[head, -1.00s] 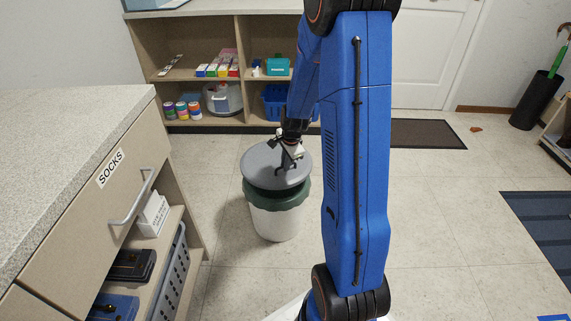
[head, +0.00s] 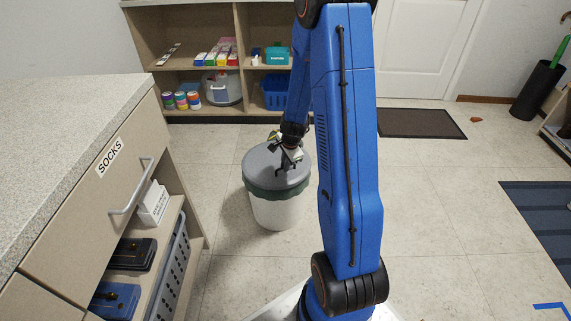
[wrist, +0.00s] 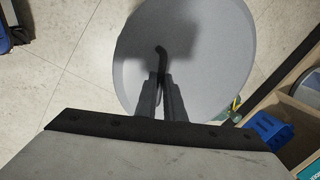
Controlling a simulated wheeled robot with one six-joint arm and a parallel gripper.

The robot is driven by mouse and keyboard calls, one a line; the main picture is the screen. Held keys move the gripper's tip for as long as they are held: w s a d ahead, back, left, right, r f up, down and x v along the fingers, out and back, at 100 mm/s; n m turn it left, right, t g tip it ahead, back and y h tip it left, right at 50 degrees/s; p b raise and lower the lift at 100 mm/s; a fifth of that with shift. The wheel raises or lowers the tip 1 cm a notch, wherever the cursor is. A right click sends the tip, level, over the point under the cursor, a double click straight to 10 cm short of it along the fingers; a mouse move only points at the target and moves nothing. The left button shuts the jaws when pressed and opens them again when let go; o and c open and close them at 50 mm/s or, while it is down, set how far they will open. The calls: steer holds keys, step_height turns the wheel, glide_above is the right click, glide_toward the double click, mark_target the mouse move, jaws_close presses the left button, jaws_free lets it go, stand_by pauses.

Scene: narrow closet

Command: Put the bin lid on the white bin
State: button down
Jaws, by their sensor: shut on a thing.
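The grey round bin lid (head: 264,169) is over the mouth of the white bin (head: 279,213) in the head view, close to level. The bin's green liner (head: 285,193) shows folded over the rim just below the lid. My gripper (head: 285,168) is above the lid, and in the wrist view the gripper (wrist: 166,90) is shut on the lid's dark handle (wrist: 160,52). The lid (wrist: 215,45) fills the middle of the wrist view and hides the bin's opening. Whether the lid touches the rim all around cannot be told.
A counter with a SOCKS drawer (head: 112,150) and open shelves stands left of the bin. A low shelf unit (head: 165,92) with bins and jars is behind it. A dark mat (head: 420,123) lies by the door.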

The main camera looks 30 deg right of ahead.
steer(key=shift+x, duration=1.15)
stand_by(1.4)
steer(key=c, duration=1.8)
jaws_free()
steer(key=shift+s, duration=0.2)
steer(key=shift+o, duration=0.2)
steer(key=v, duration=1.7)
steer(key=shift+r, duration=0.15)
